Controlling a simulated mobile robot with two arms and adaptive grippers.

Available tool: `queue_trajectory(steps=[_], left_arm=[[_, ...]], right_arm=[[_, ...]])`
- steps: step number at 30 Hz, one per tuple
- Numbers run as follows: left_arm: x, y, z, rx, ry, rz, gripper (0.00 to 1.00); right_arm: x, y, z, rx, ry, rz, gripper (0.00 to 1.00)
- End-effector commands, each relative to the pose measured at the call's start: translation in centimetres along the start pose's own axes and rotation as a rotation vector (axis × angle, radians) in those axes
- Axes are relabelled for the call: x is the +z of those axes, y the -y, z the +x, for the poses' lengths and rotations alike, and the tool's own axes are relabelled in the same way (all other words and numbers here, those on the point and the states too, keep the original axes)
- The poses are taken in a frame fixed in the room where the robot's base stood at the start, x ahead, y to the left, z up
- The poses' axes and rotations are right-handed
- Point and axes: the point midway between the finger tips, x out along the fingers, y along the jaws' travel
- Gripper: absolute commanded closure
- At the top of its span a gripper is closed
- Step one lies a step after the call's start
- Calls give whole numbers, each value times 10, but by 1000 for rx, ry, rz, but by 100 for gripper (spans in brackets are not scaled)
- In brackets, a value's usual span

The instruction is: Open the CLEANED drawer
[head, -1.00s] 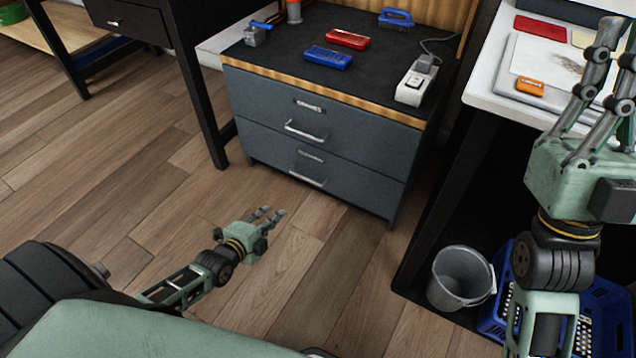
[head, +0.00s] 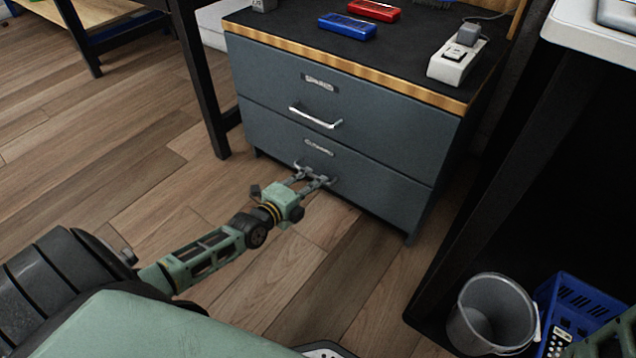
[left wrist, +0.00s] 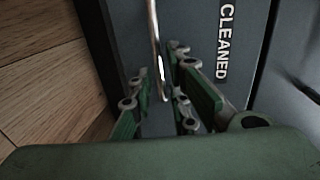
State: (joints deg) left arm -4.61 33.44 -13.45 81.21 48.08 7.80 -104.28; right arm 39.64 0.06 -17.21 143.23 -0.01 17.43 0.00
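The CLEANED drawer (head: 375,185) is the lower of two grey-blue drawers and is shut. Its label (left wrist: 224,40) reads clearly in the left wrist view. Its metal handle (left wrist: 154,40) runs between the fingers of my left gripper (left wrist: 160,88), with a gap visible on each side. In the head view my left gripper (head: 312,174) is at the lower drawer's front, and its fingers partly hide the handle. It is open around the handle. My right gripper is out of view; only a piece of my right arm shows at the bottom right corner.
The upper drawer (head: 335,110) is shut, with its own handle (head: 315,118). A blue case (head: 347,26), a red case (head: 374,10) and a white socket box (head: 455,62) lie on the cabinet. A grey bucket (head: 492,315) and blue crate (head: 580,310) stand right. Floor before the cabinet is clear.

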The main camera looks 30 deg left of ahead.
Motion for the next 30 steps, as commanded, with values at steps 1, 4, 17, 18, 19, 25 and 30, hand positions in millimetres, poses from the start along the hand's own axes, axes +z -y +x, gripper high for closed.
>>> queue_trajectory(steps=[1, 4, 17, 18, 19, 25, 30], left_arm=[[0, -4, 9, -2, -1, 1, 84], [0, -4, 21, -1, 1, 0, 84], [0, 0, 31, 1, 0, 1, 84], [0, 0, 31, 1, 0, 0, 86], [0, 0, 31, 1, 0, 0, 89], [0, 0, 31, 1, 0, 0, 100], [0, 0, 30, 2, 0, 0, 100]], right_arm=[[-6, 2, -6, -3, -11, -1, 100], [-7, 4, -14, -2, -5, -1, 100], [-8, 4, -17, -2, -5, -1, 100], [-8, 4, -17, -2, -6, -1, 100], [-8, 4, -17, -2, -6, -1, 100], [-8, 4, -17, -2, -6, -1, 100], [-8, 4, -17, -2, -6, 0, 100]])
